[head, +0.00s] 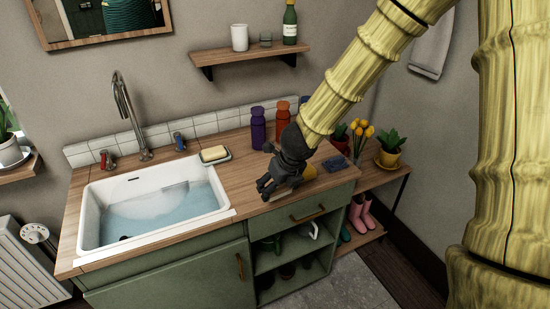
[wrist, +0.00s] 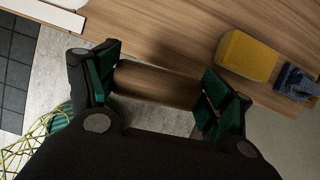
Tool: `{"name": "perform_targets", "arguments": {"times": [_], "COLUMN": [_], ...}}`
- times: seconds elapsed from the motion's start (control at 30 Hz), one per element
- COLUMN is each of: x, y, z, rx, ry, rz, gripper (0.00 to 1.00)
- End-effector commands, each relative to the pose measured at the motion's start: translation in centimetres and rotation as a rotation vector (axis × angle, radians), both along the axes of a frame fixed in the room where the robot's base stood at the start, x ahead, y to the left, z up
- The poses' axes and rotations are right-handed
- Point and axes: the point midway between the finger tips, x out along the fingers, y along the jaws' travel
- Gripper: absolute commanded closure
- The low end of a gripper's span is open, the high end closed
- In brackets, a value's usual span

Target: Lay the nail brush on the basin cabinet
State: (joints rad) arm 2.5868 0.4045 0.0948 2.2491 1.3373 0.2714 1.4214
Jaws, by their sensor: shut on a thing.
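The nail brush (wrist: 157,85) shows in the wrist view as a wooden-brown block between my fingers. My gripper (wrist: 158,88) is shut on it, with a green-padded finger at each end. In the head view my dark gripper (head: 272,187) is over the front part of the worktop, right of the basin. The brush is mostly hidden there by the fingers. The basin cabinet (head: 170,278) has a green body and a wooden top. I cannot tell whether the brush touches the top.
A yellow block (wrist: 247,55) and a blue item (wrist: 295,82) lie on the worktop beside my gripper. The water-filled basin (head: 150,205) is at left, with a soap dish (head: 215,157) behind. Purple (head: 258,125) and orange (head: 283,114) bottles stand at the back.

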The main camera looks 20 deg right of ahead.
Motion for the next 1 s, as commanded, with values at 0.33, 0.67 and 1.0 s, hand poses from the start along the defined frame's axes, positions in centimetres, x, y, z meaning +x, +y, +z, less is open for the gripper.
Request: {"name": "perform_targets", "arguments": {"times": [0.33,0.67,1.0], "x": [0.1,5.6,10.9], "y": [-0.1,1.9,3.9], "z": [0.1,-0.2,-0.6], "rx": [-0.002,-0.002,-0.001], "ry": [0.002,0.002,0.002], "rz": [-0.093,-0.092,-0.092], "gripper": [0.44,0.44,0.44]}}
